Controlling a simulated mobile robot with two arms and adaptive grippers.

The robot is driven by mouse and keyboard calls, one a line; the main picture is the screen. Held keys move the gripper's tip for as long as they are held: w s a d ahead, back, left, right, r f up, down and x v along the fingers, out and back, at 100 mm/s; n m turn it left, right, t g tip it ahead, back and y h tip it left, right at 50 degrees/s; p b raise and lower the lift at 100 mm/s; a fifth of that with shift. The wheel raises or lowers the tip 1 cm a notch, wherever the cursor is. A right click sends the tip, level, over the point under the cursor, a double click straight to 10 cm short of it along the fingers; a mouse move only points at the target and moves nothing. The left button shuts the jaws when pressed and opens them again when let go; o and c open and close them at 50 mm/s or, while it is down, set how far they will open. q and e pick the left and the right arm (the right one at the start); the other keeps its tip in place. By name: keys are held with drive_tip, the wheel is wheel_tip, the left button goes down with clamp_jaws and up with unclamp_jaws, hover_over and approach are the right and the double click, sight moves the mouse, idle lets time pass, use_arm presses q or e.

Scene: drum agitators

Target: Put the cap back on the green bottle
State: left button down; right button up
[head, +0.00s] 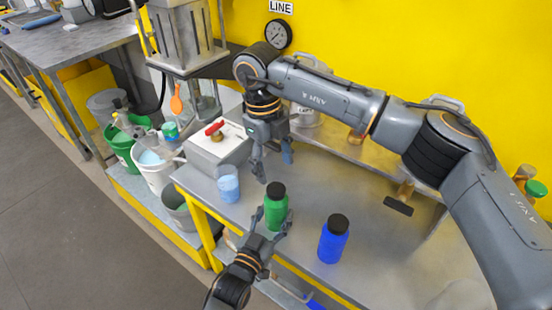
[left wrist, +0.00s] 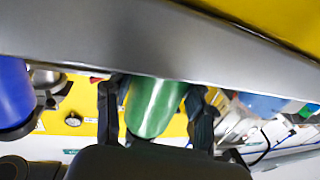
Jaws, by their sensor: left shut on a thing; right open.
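The green bottle (head: 276,212) stands upright near the table's front edge, with a black cap (head: 276,190) sitting on its top; I cannot tell whether the cap is screwed tight. My left gripper (head: 272,219) is shut around the bottle's body from the front. In the left wrist view the green bottle (left wrist: 155,106) shows between the two fingers of the left gripper (left wrist: 156,122); its cap is not visible there. My right gripper (head: 273,165) is open and empty, above and behind the cap, with its fingers pointing down and apart from it.
A blue bottle (head: 333,242) with a black cap stands to the right. A light-blue cup (head: 228,186) and a grey box (head: 216,155) with a red handle are to the left. Buckets stand beyond the table's left end. The table's middle right is mostly clear.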

sight(276, 189)
drive_tip(key=n, duration=0.4)
drive_tip(key=shift+d+r+n+y, duration=0.1)
drive_tip(key=shift+r+n+y, duration=0.1)
drive_tip(key=shift+n+y, duration=0.1)
drive_tip(key=n, duration=0.4)
drive_tip(key=shift+s+r+t, duration=0.15)
drive_tip(key=shift+r+t, duration=0.1)
drive_tip(key=shift+t, duration=0.05)
drive_tip(key=n, duration=0.7)
drive_tip(key=shift+s+d+r+y, duration=0.1)
drive_tip(key=shift+s+r+y, duration=0.05)
drive_tip(key=shift+r+y, duration=0.25)
drive_tip(key=shift+f, duration=0.1)
drive_tip(key=shift+f, duration=4)
